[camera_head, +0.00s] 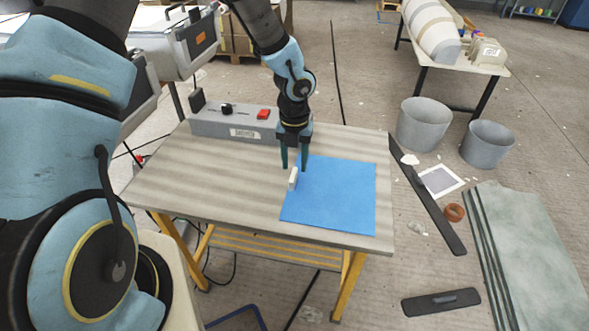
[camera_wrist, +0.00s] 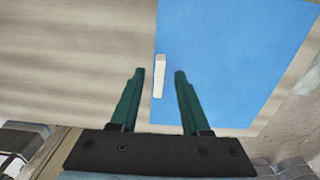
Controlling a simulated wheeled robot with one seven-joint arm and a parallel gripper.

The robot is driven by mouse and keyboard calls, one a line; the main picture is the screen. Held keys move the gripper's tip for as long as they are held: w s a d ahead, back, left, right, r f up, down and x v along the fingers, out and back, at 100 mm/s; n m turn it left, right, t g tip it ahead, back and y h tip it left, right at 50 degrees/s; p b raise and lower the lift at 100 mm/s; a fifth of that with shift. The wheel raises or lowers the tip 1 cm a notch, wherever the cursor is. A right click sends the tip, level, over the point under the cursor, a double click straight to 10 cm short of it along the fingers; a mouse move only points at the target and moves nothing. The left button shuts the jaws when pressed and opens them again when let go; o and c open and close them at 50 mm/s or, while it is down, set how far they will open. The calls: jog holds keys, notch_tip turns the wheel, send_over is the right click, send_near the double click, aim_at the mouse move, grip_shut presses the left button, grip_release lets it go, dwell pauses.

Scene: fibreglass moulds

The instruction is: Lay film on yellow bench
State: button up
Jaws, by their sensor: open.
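The blue film (camera_head: 335,200) lies flat on the right part of the bench top (camera_head: 200,165), which has yellow legs. A small white tab (camera_head: 293,179) stands at the film's left edge. In the wrist view the film (camera_wrist: 225,60) fills the upper right and the white tab (camera_wrist: 159,76) lies along its left edge. My gripper (camera_head: 295,168) is open, its dark green fingers pointing down near the tab. In the wrist view my gripper (camera_wrist: 157,74) has its fingers apart, with the tab just beyond the gap between the tips. Nothing is held.
A grey control box (camera_head: 235,122) with a red switch sits along the bench's back edge. Two grey buckets (camera_head: 424,122) stand on the floor to the right, near a long dark strip (camera_head: 428,195) and greenish sheets (camera_head: 525,250). The bench's left part is bare.

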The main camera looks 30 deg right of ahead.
notch_tip(320, 180, up, 9)
jog(key=a+r+m, duration=0.3)
jog(key=a+m, duration=0.6)
jog(key=a, duration=0.2)
jog(key=w+a+r+m+t, duration=0.1)
jog(key=a+r+m, duration=0.2)
jog(key=a+m, duration=0.7)
jog(key=a+r+m, duration=0.3)
jog(key=a+m, duration=0.7)
jog(key=a, duration=0.2)
jog(key=shift+w+a+r+t, duration=0.2)
jog(key=shift+a+r+t, duration=0.1)
jog(key=shift+a+r, duration=0.1)
jog(key=shift+o, duration=0.2)
